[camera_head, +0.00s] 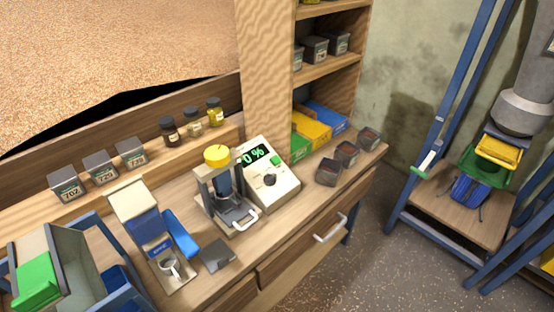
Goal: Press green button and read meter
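The meter (284,190) is a cream box with a sloped face, standing on the wooden bench right of centre. Its dark display (253,156) shows green characters that look like "0%"; whether another character stands before them I cannot tell. The green button (277,160) is small and square, on the face right of the display. A dark round knob (269,180) sits below it. Nothing touches the button. Neither of my grippers can be made out in the head view.
A press with a yellow top (216,155) stands close left of the meter. A blue-and-cream machine (135,215) stands further left. Several dark sample boxes (346,153) sit to the right. A drawer handle (330,228) sticks out in front. Floor (385,265) is clear right of the bench.

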